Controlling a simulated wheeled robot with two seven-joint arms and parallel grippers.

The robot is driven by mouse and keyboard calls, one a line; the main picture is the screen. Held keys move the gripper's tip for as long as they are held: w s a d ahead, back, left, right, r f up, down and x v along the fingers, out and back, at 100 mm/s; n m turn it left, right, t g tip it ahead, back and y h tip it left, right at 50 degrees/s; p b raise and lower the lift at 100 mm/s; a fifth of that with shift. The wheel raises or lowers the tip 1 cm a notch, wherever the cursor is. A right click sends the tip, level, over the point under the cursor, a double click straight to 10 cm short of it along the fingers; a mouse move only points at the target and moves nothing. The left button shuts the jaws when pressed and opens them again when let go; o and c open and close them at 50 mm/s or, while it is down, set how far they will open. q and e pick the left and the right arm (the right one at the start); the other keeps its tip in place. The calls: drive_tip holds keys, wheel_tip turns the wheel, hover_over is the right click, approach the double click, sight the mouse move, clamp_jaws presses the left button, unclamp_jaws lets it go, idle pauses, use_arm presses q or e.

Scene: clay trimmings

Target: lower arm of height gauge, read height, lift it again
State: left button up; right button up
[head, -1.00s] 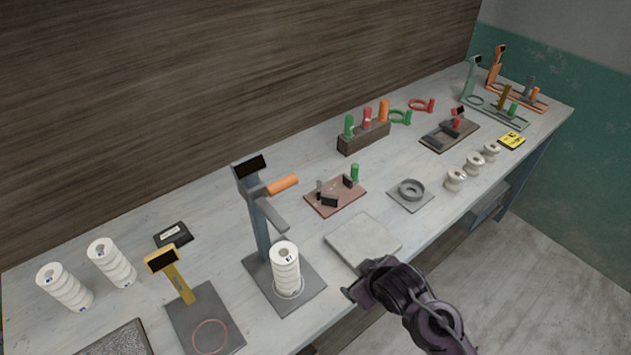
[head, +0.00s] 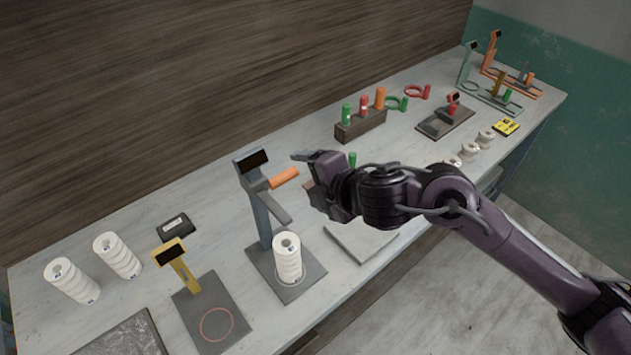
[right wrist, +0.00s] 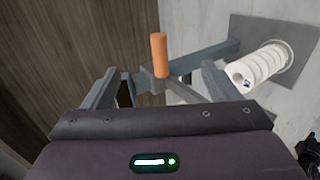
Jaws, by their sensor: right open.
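The height gauge (head: 262,210) is a blue-grey post on a dark base plate, with a dark screen (head: 253,160) on top. I see no figures on it. An orange handle (head: 285,178) sticks out from its sliding arm (head: 275,208), which is raised above a stack of white rings (head: 287,260) standing on the base. My right gripper (head: 309,172) is open and empty just right of the handle. In the right wrist view the handle (right wrist: 159,55) shows between and beyond the two fingers (right wrist: 158,85), apart from both. My left gripper is not in view.
A yellow gauge (head: 175,262) and two white ring stacks (head: 70,280) stand left. A pale slab (head: 360,243) lies under my right arm. A holder with coloured cylinders (head: 360,125) stands behind it. My arm partly hides the small items on the right.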

sight(290, 177)
drive_tip(key=b+x, duration=0.4)
drive_tip(key=x, duration=0.3)
drive_tip(key=shift+w+a+f, duration=0.2)
drive_tip(key=shift+w+f, duration=0.05)
drive_tip(key=shift+f, duration=0.05)
drive_tip(key=shift+b+x, duration=0.6)
drive_tip(key=shift+x, duration=0.3)
drive_tip(key=shift+w+r, duration=0.1)
clamp_jaws()
wheel_tip(290, 177, down, 8)
drive_tip(key=b, duration=0.7)
drive_tip(key=shift+f, duration=0.2)
drive_tip(key=shift+f+b, duration=0.4)
idle(2.7)
